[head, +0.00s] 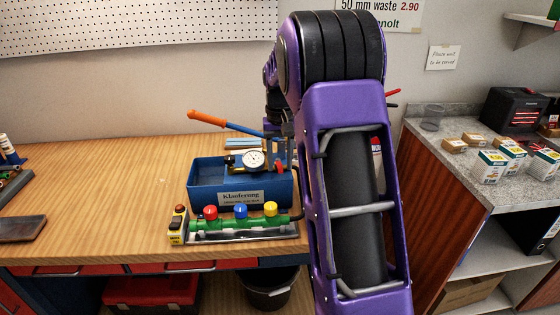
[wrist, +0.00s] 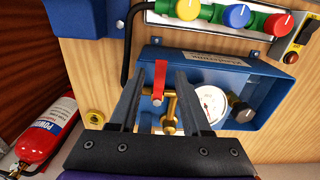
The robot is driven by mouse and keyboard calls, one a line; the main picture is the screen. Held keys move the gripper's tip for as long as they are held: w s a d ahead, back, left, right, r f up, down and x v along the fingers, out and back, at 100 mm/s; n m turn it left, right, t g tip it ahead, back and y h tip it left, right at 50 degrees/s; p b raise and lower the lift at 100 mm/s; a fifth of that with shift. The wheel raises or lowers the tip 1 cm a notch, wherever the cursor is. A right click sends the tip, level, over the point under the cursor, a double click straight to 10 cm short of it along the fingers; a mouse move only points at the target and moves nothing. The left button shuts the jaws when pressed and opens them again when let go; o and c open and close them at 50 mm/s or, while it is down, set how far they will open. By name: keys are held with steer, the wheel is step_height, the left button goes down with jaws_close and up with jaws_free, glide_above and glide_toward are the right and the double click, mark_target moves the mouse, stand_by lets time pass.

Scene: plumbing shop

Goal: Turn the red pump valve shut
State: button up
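The red pump valve handle (wrist: 160,78) stands up from a brass fitting (wrist: 169,112) in the wrist view. In the head view the red handle (head: 282,168) shows at the right end of the blue pump tank (head: 240,190), beside the dial gauge (head: 252,160). My gripper (wrist: 161,80) is open, with one finger on each side of the handle in the wrist view. A gap shows between the handle and each finger; I cannot tell how deep the handle sits between them. In the head view my arm hides most of the gripper.
A green manifold with red, blue and yellow knobs (head: 241,211) lies in front of the tank. The orange-gripped pump lever (head: 207,118) sticks out to the left. A fire extinguisher (wrist: 46,135) is at left in the wrist view. The bench's left part is mostly clear.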

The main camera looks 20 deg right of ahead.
mark_target(280, 167)
step_height(280, 167, up, 17)
steer(key=shift+r, duration=0.2)
stand_by(0.5)
stand_by(0.3)
